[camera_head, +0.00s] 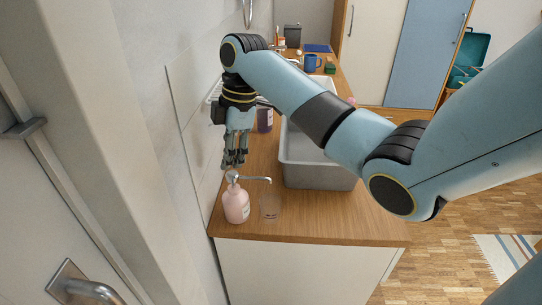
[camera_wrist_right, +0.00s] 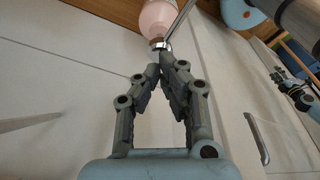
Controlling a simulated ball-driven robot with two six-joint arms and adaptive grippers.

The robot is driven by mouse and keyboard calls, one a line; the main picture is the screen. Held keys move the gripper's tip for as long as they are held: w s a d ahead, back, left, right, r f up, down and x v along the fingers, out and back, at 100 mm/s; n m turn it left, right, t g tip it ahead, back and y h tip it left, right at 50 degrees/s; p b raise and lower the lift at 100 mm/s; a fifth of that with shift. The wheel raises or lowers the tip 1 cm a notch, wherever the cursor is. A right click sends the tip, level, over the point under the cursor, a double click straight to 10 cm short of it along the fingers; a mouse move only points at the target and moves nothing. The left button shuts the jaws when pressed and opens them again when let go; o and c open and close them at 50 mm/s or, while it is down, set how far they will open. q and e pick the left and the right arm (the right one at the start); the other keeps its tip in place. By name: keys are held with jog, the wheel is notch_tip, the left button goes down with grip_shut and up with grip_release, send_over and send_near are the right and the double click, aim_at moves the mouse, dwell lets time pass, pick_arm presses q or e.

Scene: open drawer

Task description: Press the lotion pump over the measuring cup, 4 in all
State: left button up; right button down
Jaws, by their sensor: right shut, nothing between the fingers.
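The lotion bottle (camera_head: 236,206) is pink and stands upright near the front left end of the wooden counter. Its metallic pump head (camera_head: 232,176) has a spout pointing right, over the clear measuring cup (camera_head: 270,207). The cup stands just right of the bottle; its contents are too faint to tell. My right gripper (camera_head: 234,165) points down just above the pump head, shut and empty. I cannot tell whether it touches the pump. In the right wrist view the fingertips (camera_wrist_right: 167,65) meet close to the pump head (camera_wrist_right: 160,44). What looks like my left gripper (camera_wrist_right: 292,90) is small at the right edge there.
A grey sink basin (camera_head: 318,177) is right of and behind the cup. A dark purple bottle (camera_head: 265,121) stands behind my right gripper. A blue mug (camera_head: 311,62) is farther back. The wall is close on the left. The counter's front right corner is clear.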

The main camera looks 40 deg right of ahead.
aim_at(233, 174)
jog(key=shift+s+f+b, duration=0.1)
jog(key=shift+f+b, duration=0.55)
jog(key=shift+f, duration=1.05)
jog(key=shift+r+p, duration=1.7)
jog(key=shift+p, duration=0.5)
jog(key=shift+f, duration=0.1)
